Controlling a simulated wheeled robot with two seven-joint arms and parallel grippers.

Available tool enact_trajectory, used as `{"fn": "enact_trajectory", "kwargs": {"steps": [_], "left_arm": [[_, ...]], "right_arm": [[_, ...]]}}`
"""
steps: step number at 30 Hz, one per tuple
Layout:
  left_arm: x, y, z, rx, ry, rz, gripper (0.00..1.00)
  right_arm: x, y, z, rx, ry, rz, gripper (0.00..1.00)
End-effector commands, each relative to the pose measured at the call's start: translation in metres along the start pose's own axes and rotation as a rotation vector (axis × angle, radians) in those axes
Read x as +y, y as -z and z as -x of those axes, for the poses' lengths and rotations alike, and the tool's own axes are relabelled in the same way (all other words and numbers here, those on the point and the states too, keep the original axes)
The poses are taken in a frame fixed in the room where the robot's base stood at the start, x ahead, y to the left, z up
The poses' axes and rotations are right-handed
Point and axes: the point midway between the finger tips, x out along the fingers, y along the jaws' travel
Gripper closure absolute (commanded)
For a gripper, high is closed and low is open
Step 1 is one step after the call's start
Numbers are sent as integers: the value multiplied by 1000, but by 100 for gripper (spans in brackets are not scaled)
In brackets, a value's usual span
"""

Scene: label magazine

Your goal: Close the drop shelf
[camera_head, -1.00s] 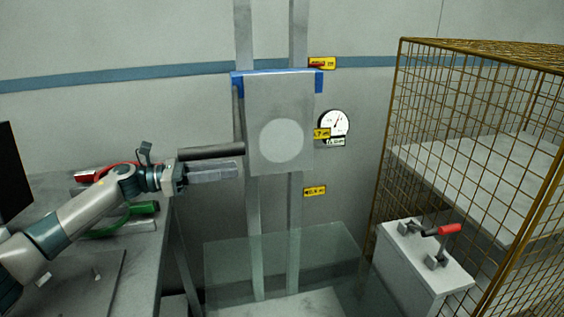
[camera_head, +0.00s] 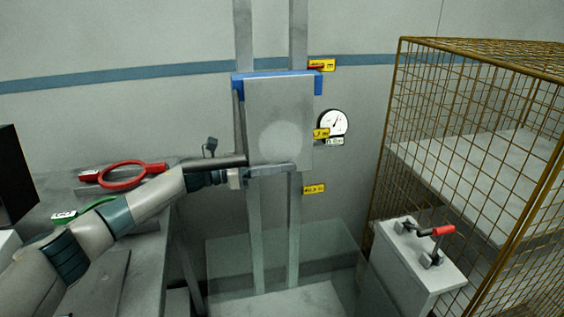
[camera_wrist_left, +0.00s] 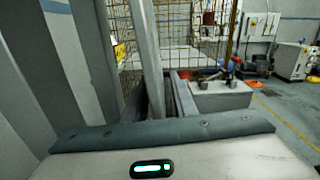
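The drop shelf (camera_head: 262,97) is a grey panel with a pale round patch. In the head view it stands close to upright in front of two wall rails, with a blue bracket (camera_head: 318,84) along its top. My left gripper (camera_head: 290,167) is at the panel's lower edge, its fingers reaching to the right across it. I cannot tell whether they touch the panel. My right gripper is in neither view.
A dark rod hangs at the panel's left side. A gauge (camera_head: 333,123) and yellow labels (camera_head: 322,64) are on the wall. A wire cage (camera_head: 420,80) stands right, with a box with a red-handled clamp (camera_head: 442,231) before it. A bench with a red ring (camera_head: 135,184) is left.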

Motion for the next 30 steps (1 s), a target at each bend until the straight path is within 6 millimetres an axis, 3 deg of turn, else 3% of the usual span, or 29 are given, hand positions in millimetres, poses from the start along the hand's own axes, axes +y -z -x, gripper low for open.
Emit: {"fn": "enact_trajectory", "kwargs": {"steps": [10,13,14,30], "left_arm": [[0,0,-2,0,0,0,75],[0,0,-2,0,0,0,99],[0,0,-2,0,0,0,100],[0,0,-2,0,0,0,100]], "right_arm": [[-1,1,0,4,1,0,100],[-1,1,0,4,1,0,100],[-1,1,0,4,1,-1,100],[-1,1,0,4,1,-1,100]]}}
